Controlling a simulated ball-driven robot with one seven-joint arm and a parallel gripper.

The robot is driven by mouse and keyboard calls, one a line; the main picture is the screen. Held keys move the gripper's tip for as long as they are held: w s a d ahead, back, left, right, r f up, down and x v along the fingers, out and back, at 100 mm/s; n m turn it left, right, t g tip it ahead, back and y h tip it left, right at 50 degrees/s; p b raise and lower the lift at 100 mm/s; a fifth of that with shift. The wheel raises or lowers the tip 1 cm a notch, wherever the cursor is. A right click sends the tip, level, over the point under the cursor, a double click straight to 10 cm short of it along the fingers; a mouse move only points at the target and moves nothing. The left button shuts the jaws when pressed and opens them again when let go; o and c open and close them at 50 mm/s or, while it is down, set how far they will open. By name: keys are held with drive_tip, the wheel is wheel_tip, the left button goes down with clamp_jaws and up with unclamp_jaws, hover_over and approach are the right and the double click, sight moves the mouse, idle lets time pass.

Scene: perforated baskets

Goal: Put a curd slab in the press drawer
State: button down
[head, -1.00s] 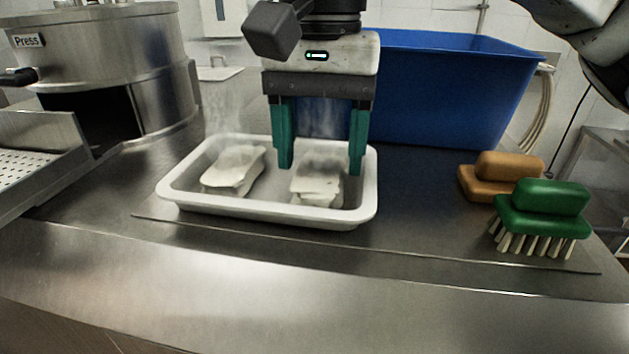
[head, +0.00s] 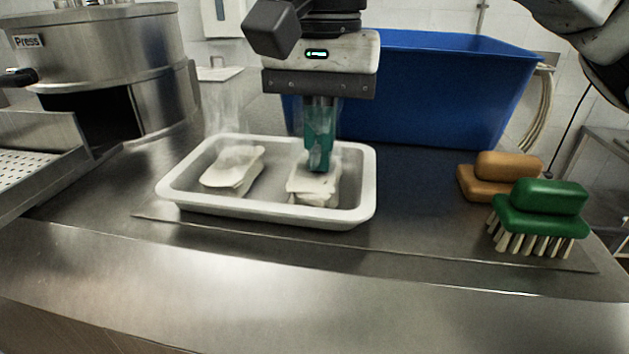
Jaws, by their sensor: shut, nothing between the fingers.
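A shallow white tray (head: 262,208) sits on the steel counter. One steaming whitish curd slab (head: 233,172) lies in its left half. Another curd slab (head: 313,189) lies in its right half and looks layered or stacked. My gripper (head: 320,168) points down over the right slab, its teal fingers shut together and empty. The fingertips are at or just above the slab's top; I cannot tell if they touch. The press (head: 95,60), a steel drum labelled "Press", stands at the left. Its drawer (head: 35,150), with a perforated floor, is pulled open towards the front left.
A large blue tub (head: 440,95) stands behind the tray. A tan brush (head: 500,178) and a green scrubbing brush (head: 540,215) lie at the right. The counter between tray and brushes is clear, as is the strip between tray and press.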

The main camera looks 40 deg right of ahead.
idle(0.5)
drive_tip(key=shift+r+p, duration=2.4)
drive_tip(key=shift+r, duration=1.55)
